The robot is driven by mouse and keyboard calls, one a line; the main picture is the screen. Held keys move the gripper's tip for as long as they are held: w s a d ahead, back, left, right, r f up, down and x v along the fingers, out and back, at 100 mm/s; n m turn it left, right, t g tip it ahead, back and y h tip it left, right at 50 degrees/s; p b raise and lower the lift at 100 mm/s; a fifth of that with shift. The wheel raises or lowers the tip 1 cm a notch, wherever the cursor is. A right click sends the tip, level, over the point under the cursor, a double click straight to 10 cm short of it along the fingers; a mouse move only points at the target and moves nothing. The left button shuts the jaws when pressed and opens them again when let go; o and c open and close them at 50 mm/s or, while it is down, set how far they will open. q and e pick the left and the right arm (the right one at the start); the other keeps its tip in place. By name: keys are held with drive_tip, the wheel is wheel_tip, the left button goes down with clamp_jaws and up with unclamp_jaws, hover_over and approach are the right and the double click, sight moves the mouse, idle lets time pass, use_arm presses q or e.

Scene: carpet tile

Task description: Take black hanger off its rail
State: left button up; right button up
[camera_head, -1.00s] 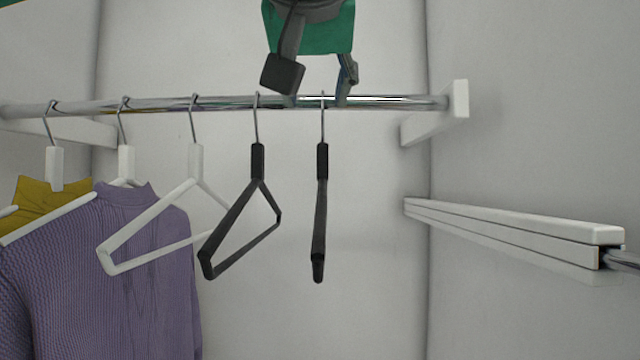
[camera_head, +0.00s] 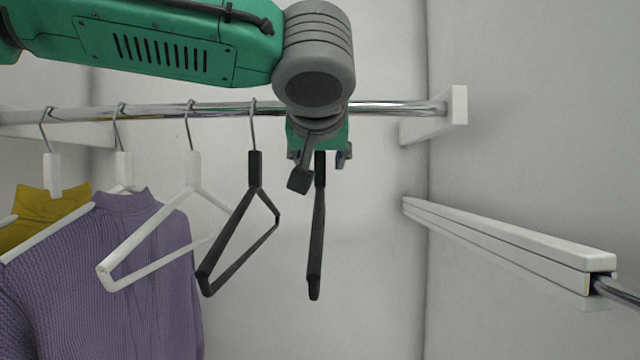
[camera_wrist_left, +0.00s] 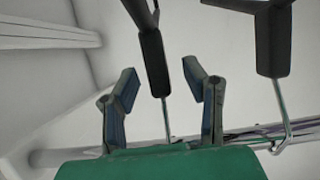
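A black hanger (camera_head: 316,240) hangs edge-on at the right end of the hangers on the chrome rail (camera_head: 395,108). A second black hanger (camera_head: 238,235) hangs to its left. My left gripper (camera_head: 320,172) is at the top of the right black hanger, below the rail, and its wrist covers the hook in the head view. In the left wrist view the open fingers (camera_wrist_left: 160,88) stand on either side of this hanger's neck (camera_wrist_left: 153,62), with gaps on both sides. The second black hanger (camera_wrist_left: 272,40) is outside the fingers, to the right. My right gripper is not in view.
White hangers (camera_head: 150,240) hang further left, with a purple sweater (camera_head: 120,265) and a yellow garment (camera_head: 50,212). A white rail bracket (camera_head: 458,105) is on the right wall. A white slide unit (camera_head: 510,243) juts out below it. The space below the right black hanger is clear.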

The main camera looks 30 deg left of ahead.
use_arm(q)
drive_tip(key=shift+d, duration=0.15)
drive_tip(key=shift+c, duration=0.8)
clamp_jaws()
drive_tip(key=shift+a, duration=0.2)
drive_tip(key=shift+r, duration=0.1)
